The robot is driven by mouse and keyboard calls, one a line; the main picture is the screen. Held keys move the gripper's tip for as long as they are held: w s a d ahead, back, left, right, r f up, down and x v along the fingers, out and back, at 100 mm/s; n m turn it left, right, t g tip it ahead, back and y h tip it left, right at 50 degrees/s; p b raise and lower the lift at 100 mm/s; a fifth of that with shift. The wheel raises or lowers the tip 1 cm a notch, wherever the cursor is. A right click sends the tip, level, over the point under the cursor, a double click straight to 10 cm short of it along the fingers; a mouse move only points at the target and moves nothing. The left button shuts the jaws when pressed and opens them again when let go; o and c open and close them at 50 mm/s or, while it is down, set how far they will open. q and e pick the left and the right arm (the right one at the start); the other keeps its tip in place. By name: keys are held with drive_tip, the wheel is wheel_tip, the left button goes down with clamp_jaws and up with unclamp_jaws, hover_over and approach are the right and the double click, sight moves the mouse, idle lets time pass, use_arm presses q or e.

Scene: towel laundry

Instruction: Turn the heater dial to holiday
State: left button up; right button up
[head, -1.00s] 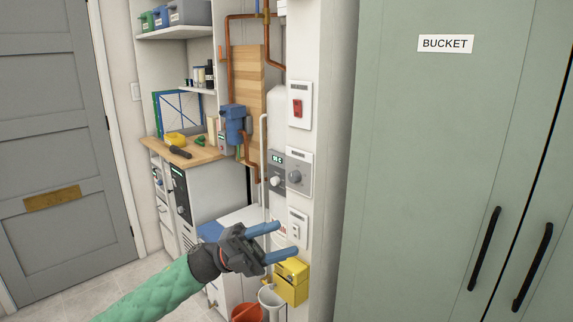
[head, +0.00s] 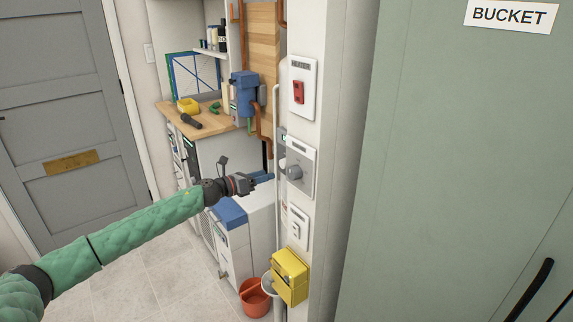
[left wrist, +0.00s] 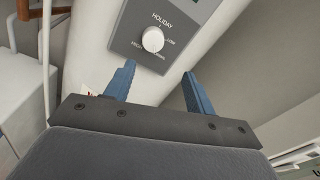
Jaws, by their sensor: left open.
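The heater dial (left wrist: 152,39) is a round white knob on a grey panel (left wrist: 128,30) in the left wrist view. HOLIDAY is printed above it, with other labels around it; I cannot tell exactly where it points. My right gripper is not in view.
The white wall edge carries a red heater switch (head: 298,92), a plate with a grey knob (head: 294,172), a lower white plate (head: 298,226) and a yellow box (head: 289,274). A thin white pipe (head: 277,120) runs beside the panel. An orange bucket (head: 254,298) stands below.

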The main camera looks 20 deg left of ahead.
sight(282, 165)
use_arm(q)
drive_tip(key=w+d+m, duration=0.1)
drive_tip(key=w, duration=0.1)
drive_tip(key=w+d+m+p, duration=0.1)
drive_tip(key=w, duration=0.1)
drive_tip(key=w+d+m+t+y+p, duration=0.1)
drive_tip(key=w, duration=0.1)
drive_tip(key=shift+r, duration=0.35)
drive_tip(key=shift+w+d+f, duration=0.1)
drive_tip(key=shift+w+d, duration=0.25)
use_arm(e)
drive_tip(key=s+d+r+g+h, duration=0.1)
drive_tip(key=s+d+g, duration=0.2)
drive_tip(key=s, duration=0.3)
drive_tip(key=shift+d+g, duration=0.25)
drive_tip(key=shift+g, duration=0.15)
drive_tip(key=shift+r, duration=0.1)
use_arm(q)
drive_tip(key=c, duration=1)
